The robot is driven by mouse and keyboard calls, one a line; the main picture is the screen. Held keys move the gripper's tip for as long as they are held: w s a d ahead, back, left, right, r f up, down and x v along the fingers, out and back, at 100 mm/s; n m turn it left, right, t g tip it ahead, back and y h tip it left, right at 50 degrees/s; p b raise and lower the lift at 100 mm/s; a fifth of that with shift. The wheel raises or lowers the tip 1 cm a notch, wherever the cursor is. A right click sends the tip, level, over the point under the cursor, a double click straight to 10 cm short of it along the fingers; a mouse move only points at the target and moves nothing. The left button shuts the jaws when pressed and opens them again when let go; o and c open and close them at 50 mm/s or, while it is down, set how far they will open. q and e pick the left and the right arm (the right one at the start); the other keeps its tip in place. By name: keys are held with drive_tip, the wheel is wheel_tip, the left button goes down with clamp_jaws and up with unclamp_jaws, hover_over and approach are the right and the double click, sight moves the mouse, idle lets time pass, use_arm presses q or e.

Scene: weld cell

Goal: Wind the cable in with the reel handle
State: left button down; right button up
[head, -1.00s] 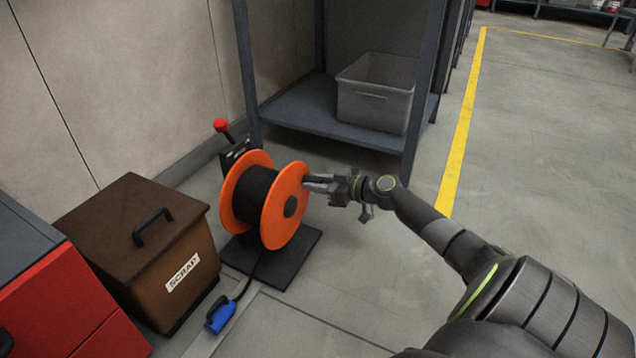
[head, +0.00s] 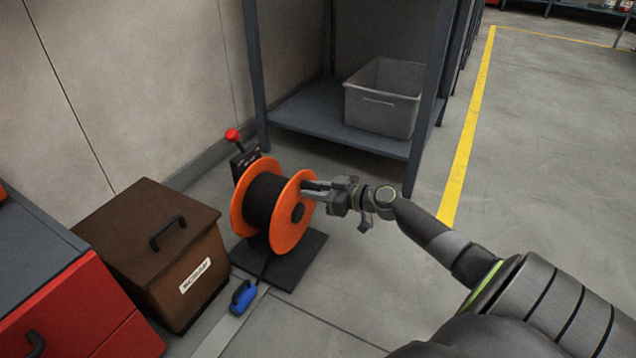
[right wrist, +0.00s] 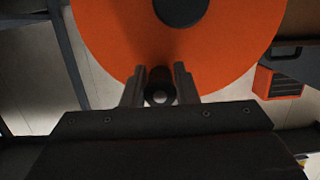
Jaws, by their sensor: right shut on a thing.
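The cable reel has orange flanges (head: 293,228) with dark cable (head: 263,200) wound between them, on a black base plate (head: 300,262). My right gripper (head: 312,188) is at the upper right of the near flange. In the right wrist view its fingers (right wrist: 160,88) are shut around the dark, round reel handle (right wrist: 160,95), which stands out from the orange flange (right wrist: 215,50). In the head view the fingers hide the handle. The cable end runs down from the reel to a blue plug (head: 242,297) on the floor. My left gripper is not in view.
A brown scrap box (head: 150,240) stands left of the reel, beside a red cabinet (head: 85,310). A lever with a red knob (head: 232,135) rises behind the reel. A shelf (head: 335,128) with a grey bin (head: 384,98) stands behind. Floor at the right is clear.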

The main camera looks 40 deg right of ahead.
drive_tip(key=shift+s+f, duration=0.1)
drive_tip(key=shift+s+a+r+p, duration=0.2)
drive_tip(key=shift+a+r+p, duration=0.05)
drive_tip(key=shift+a+p, duration=0.2)
drive_tip(key=shift+s+a+r+p, duration=0.2)
drive_tip(key=shift+s+a+p, duration=0.3)
drive_tip(key=shift+a, duration=0.3)
drive_tip(key=o, duration=0.8)
drive_tip(key=shift+r, duration=0.1)
drive_tip(key=shift+o, duration=1.2)
